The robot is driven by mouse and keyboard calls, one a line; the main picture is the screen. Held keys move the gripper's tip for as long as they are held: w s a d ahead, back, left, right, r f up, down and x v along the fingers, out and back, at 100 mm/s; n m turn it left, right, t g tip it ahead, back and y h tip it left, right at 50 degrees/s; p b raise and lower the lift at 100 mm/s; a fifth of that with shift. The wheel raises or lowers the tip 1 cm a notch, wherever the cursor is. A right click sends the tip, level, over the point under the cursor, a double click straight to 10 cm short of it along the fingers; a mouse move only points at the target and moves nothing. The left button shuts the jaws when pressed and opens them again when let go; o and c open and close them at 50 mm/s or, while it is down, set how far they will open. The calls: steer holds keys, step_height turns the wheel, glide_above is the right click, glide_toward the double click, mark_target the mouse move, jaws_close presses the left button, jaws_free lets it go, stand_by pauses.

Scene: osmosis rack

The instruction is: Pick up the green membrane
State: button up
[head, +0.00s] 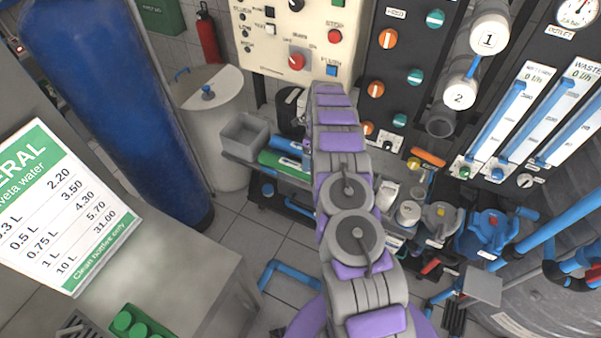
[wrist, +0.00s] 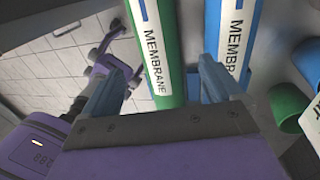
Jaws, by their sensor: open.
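The green membrane (wrist: 170,60) is a green tube with a white "MEMBRANE" label. In the wrist view it runs up from the gap between the fingers of my gripper (wrist: 163,68). The fingers are apart, one on each side of it in the picture; I cannot tell how deep it sits between them. In the head view the green membrane (head: 280,163) lies on the rack shelf, its right part hidden by my arm. My gripper is mostly hidden behind the arm there.
A blue membrane (wrist: 233,35) lies close right of the green one, near the right finger. Another blue tube (wrist: 308,62) and a green round end (wrist: 288,107) are farther right. A grey bin (head: 244,134) stands left of the membranes, and the control panel (head: 290,45) rises behind.

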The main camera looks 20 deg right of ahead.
mark_target(301, 172)
steer(key=x, duration=0.3)
steer(key=b+x, duration=0.1)
steer(key=x, duration=0.2)
steer(key=shift+s+d+f, duration=0.15)
steer(key=shift+s+f, duration=0.1)
steer(key=shift+f, duration=0.05)
steer(key=shift+r, duration=0.1)
steer(key=c, duration=1.3)
